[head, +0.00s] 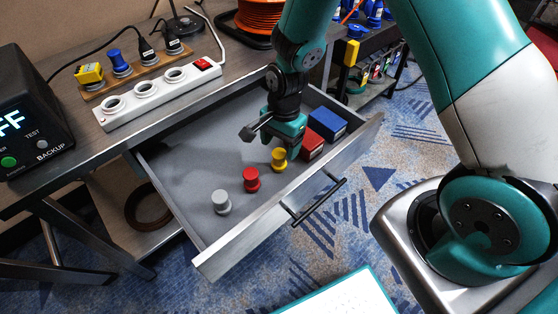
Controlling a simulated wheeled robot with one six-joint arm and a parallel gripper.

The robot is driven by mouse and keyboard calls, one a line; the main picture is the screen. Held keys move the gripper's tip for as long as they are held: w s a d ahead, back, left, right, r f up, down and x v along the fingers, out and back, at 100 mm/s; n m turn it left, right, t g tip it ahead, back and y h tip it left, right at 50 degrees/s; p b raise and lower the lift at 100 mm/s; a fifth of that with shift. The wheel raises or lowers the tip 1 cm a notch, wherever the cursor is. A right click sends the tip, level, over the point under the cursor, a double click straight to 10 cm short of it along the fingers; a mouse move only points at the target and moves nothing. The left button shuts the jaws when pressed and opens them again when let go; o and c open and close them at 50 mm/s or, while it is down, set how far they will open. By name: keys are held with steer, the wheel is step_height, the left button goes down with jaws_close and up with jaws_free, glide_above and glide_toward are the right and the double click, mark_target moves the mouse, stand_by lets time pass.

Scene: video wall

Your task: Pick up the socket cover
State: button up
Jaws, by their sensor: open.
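Three small round knobbed pieces that look like socket covers stand in the open drawer (190,160): a grey one (221,202), a red one (251,179) and a yellow one (279,160). I cannot tell which is the task's cover. My gripper (272,138) is open and hangs over the drawer, just behind and above the yellow cover. A dark finger sticks out to the left. I see nothing held, though the space between the fingers is partly hidden.
A red box (313,146) and a blue box (326,124) sit at the drawer's right end. A white power strip (158,92) with round sockets lies on the desk, by a board of plugs (135,72). The drawer's front wall and handle (318,202) face me. The drawer's left part is clear.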

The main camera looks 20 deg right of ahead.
mark_target(279, 153)
steer(key=f, duration=0.5)
steer(key=shift+s+a, duration=0.25)
steer(key=shift+a, duration=0.1)
steer(key=c, duration=1.1)
steer(key=shift+r, duration=0.1)
